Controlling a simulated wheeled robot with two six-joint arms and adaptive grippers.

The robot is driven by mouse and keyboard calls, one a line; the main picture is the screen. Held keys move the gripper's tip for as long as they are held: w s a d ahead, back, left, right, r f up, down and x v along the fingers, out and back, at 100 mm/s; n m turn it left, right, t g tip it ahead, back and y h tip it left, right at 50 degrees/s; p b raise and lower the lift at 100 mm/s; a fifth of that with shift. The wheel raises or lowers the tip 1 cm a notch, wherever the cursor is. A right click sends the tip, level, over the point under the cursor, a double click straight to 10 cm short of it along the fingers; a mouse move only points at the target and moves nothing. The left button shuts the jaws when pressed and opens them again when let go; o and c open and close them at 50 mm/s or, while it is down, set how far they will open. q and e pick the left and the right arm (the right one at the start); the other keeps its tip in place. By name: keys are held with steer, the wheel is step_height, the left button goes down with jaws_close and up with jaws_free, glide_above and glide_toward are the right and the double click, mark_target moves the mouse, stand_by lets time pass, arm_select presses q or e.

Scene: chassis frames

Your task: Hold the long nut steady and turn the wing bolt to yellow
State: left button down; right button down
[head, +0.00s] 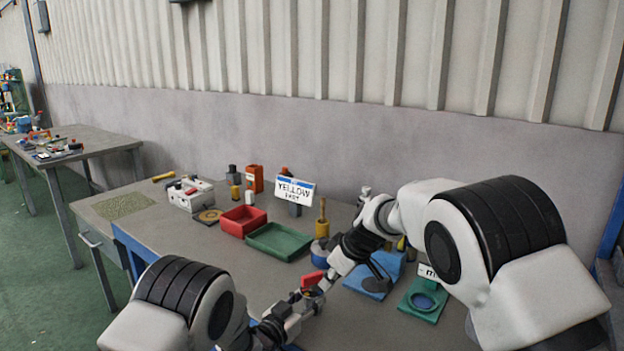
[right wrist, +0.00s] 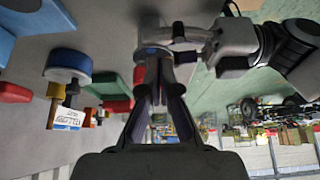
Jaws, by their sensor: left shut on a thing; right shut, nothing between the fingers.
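My left gripper (head: 308,306) is shut near the front middle of the bench. What it holds is mostly hidden by the fingers and I take it to be the long nut. A red winged piece (head: 313,279), likely the wing bolt, stands just above it. My right gripper (head: 328,281) is shut and empty, its fingertips close beside the red piece; I cannot tell if they touch. In the right wrist view my right gripper (right wrist: 160,62) points at the left gripper (right wrist: 185,38). A sign reading YELLOW (head: 294,190) stands at the back.
A red tray (head: 243,232) and a green tray (head: 272,252) lie behind the grippers. A blue-based yellow post (head: 322,229), a blue block (head: 372,290) and a green block with a round blue recess (head: 426,317) stand nearby. The bench's front left is clear.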

steer(key=shift+w+a, duration=0.4)
steer(key=shift+w, duration=0.1)
stand_by(0.7)
steer(key=shift+w+d, duration=0.35)
steer(key=shift+w, duration=0.05)
stand_by(0.3)
steer(key=shift+w+d, duration=0.1)
steer(key=shift+w, duration=0.1)
steer(key=shift+d, duration=0.1)
stand_by(0.4)
step_height(320, 180, up, 6)
steer(key=shift+s+d, duration=0.15)
steer(key=shift+d, duration=0.15)
stand_by(0.3)
